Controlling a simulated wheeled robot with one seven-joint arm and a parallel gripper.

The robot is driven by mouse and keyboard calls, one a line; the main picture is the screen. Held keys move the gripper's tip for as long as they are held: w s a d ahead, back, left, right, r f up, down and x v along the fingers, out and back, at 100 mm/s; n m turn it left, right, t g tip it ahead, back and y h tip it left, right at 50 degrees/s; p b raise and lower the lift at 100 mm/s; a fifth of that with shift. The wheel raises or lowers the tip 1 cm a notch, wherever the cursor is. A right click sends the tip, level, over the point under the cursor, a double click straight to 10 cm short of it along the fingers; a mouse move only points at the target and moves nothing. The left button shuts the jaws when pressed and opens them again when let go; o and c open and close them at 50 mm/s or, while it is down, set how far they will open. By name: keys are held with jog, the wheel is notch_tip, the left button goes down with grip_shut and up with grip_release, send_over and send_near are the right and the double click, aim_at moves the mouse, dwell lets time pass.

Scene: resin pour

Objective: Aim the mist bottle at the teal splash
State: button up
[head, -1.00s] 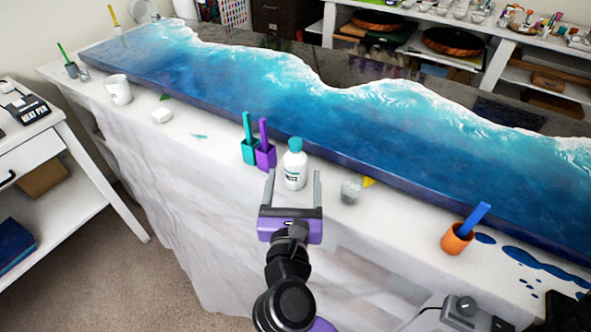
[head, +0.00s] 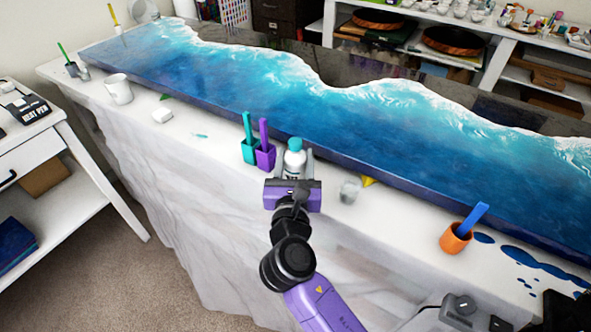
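The mist bottle (head: 294,158), white with a teal cap, stands upright on the white-covered table near its front edge. My gripper (head: 295,164) is at the bottle, with one finger on each side. The fingers appear shut on it, and my gripper's body hides the bottle's lower part. The teal splash (head: 201,136) is a small flat smear on the white cover, left of the bottle and the teal cup.
A teal cup (head: 249,152) and a purple cup (head: 265,157) with sticks stand close left of the bottle. A clear cup (head: 350,189) is at its right. The blue resin slab (head: 210,95) lies behind. A white block (head: 162,115) and mug (head: 118,89) are farther left.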

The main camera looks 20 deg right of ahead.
grip_shut()
jog(key=shift+r, duration=0.1)
